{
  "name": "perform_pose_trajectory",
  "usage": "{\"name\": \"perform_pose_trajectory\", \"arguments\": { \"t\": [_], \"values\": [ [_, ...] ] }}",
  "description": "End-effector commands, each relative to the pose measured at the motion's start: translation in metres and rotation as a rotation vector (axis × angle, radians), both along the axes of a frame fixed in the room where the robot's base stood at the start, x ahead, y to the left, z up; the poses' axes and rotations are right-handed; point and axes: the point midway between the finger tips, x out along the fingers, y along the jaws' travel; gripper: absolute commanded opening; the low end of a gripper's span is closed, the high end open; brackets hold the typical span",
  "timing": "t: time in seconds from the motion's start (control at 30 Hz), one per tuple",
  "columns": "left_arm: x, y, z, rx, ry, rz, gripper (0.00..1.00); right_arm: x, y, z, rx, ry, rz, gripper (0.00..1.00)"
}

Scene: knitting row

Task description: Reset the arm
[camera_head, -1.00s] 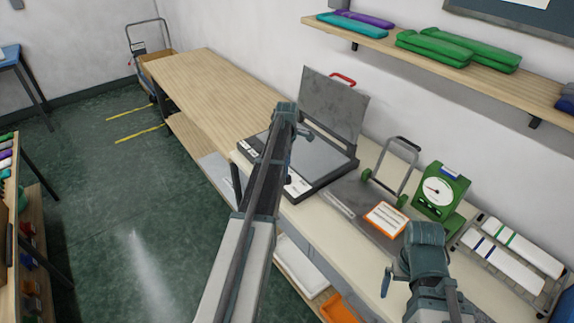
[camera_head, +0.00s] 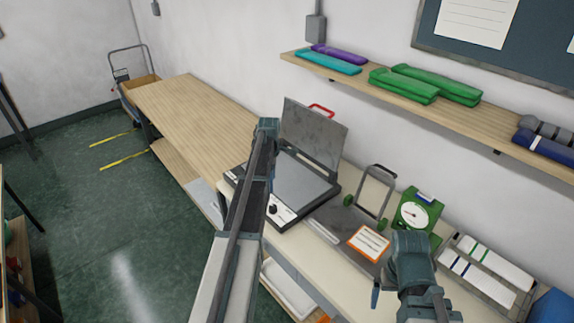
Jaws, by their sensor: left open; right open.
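My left arm reaches up from the bottom middle, and its gripper end (camera_head: 267,130) is in front of the left edge of an open flat machine (camera_head: 310,181) with a raised grey lid. Its fingers are mostly hidden by the arm, and no held thing shows. My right gripper (camera_head: 377,291) is at the lower right, above the pale worktop (camera_head: 330,266). It is open, partly hidden by its own wrist, and nothing shows in it.
A wall shelf (camera_head: 450,115) holds coloured bundles. The wooden table (camera_head: 195,115) at the back left is bare.

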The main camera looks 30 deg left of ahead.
Motion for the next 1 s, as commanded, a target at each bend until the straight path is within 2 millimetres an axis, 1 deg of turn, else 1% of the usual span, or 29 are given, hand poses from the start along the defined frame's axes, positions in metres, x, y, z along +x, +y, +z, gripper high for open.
{"name": "perform_pose_trajectory", "arguments": {
  "t": [0.17,0.37,1.0],
  "values": [
    [0.0,0.0,-0.006,0.0,0.0,0.0,0.75,0.0,0.0,-0.006,0.0,0.0,0.001,1.0],
    [0.0,0.0,-0.023,0.0,0.0,0.0,0.75,0.0,0.0,-0.023,-0.001,0.0,0.003,1.0],
    [0.0,0.0,-0.106,0.0,0.0,-0.001,0.75,0.0,0.0,-0.106,-0.001,0.0,0.002,1.0]
  ]
}}
